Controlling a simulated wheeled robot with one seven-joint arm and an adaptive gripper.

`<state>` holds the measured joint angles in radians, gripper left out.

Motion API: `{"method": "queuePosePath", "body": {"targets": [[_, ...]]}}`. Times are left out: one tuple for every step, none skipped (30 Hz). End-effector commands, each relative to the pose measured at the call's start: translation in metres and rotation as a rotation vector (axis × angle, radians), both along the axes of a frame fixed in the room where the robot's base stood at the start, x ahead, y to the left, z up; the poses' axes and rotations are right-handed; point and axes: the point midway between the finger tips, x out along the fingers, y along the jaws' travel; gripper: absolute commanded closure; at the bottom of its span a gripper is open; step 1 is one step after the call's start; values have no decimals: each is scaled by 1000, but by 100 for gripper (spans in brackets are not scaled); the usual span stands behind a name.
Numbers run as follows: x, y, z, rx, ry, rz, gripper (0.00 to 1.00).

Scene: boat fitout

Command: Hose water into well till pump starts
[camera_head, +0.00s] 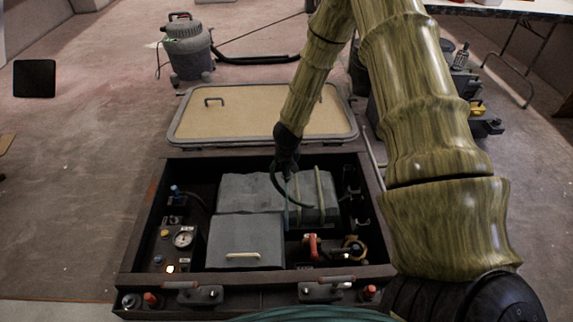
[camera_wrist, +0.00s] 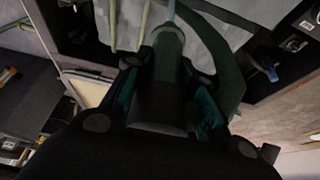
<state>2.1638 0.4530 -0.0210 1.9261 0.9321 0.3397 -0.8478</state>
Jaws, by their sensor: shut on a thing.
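My gripper (camera_head: 286,162) points down over the open well (camera_head: 150,215), a dark box sunk under a raised lid. In the wrist view my gripper (camera_wrist: 167,62) is shut on a dark green hose nozzle (camera_wrist: 168,45). The hose (camera_wrist: 225,50) curves away beside it; in the head view its dark loop (camera_head: 300,203) hangs over the grey blocks. A thin pale blue streak, seemingly water, runs from the nozzle tip into the well. A red-handled fitting (camera_head: 312,244) and a round yellowish part (camera_head: 353,248) sit at the lower right. I cannot tell which is the pump.
A grey cover with a handle (camera_head: 243,254) lies in front. The tan hatch lid (camera_head: 262,112) is behind. A vacuum (camera_head: 187,48) stands farther back; floor to the left is mostly clear.

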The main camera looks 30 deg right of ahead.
Motion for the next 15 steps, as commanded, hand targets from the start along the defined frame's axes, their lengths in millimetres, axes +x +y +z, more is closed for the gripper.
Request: {"method": "queuePosePath", "body": {"targets": [[0,0,-8,0,0,0,100],[0,0,-11,0,0,0,100],[0,0,-15,0,0,0,100],[0,0,-18,1,0,0,100],[0,0,-21,1,0,0,100],[0,0,-25,1,0,0,100],[0,0,-28,1,-1,-1,100],[0,0,-32,1,-1,-1,100],[0,0,-36,1,-1,-1,100],[0,0,-39,1,-1,-1,100],[0,0,-42,1,-1,-1,100],[0,0,-46,1,-1,-1,100],[0,0,-49,1,-1,-1,100],[0,0,-52,1,-1,-1,100],[0,0,-56,1,0,0,100]]}}
